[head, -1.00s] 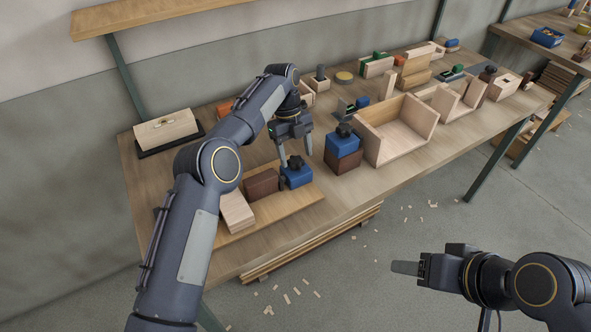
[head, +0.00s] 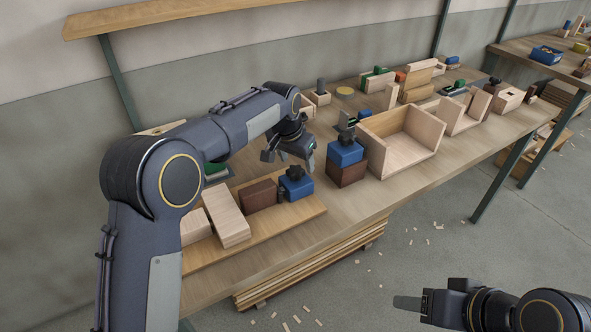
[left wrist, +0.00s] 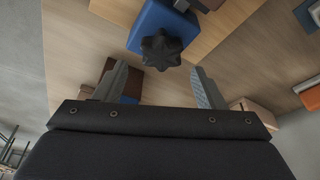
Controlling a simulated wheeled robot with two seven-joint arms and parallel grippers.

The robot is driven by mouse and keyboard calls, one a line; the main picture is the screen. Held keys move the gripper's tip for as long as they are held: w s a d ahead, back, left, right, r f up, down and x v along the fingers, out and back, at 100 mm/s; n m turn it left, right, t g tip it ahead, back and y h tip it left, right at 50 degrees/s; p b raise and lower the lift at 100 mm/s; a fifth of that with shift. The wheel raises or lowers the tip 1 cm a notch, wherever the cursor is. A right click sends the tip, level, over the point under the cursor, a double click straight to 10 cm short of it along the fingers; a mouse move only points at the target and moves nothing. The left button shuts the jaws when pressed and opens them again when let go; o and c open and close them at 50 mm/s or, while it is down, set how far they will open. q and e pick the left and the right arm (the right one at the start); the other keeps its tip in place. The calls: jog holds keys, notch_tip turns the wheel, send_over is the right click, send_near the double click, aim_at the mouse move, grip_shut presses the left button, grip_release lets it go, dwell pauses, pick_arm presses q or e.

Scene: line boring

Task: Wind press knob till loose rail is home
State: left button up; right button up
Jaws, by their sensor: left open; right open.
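A blue press with a black knob (head: 296,173) stands on a wooden board (head: 270,223) at the table's front. Beside it are a dark brown block (head: 258,196) and light wood pieces (head: 228,217); I cannot tell which piece is the loose rail. A second blue block with a black knob (head: 346,133) sits on a brown block to the right. My left gripper (head: 285,160) is open and empty above and behind the first press. In the left wrist view, a black knob (left wrist: 160,50) on a blue body lies just beyond the open fingertips (left wrist: 158,78). My right gripper (head: 410,303) is open over the floor.
A large wooden U-shaped frame (head: 403,130) stands right of the second blue block. More wooden frames and blocks fill the table's back and right side. A shelf (head: 160,15) runs along the wall.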

aim_at(296, 169)
pick_arm(q)
jog(key=shift+n, duration=0.5)
jog(key=shift+f+b, duration=0.75)
jog(key=shift+f, duration=0.85)
jog(key=shift+r, duration=0.1)
